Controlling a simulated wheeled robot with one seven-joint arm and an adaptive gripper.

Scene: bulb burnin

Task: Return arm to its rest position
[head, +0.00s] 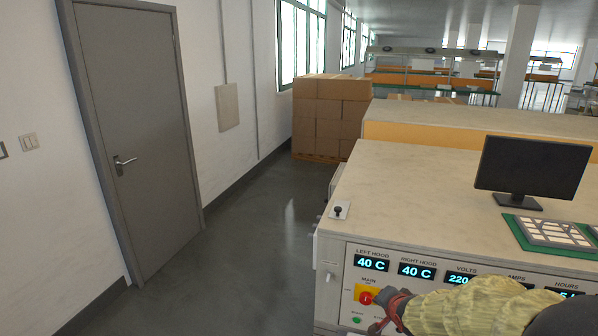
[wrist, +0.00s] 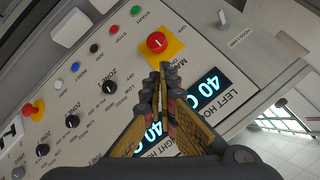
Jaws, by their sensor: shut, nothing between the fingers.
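My gripper (wrist: 164,78) is shut and empty in the wrist view, its fingertips together just in front of the control panel (wrist: 110,75). The tips lie close to the red main knob (wrist: 157,43) on its yellow plate; I cannot tell whether they touch it. In the head view my gripper (head: 387,310) is at the bottom, beside the red knob (head: 366,298). My arm (head: 470,308), in a yellowish cover, reaches in from the lower right and hides part of the panel. The displays read 40 C for the left hood (head: 371,264) and right hood (head: 417,270).
The bench top (head: 420,190) carries a monitor (head: 532,168), a green-edged tray (head: 552,236) and a small black joystick (head: 338,211). A grey door (head: 140,130) is at the left. Stacked cartons (head: 330,115) stand behind. The floor (head: 240,260) between door and bench is clear.

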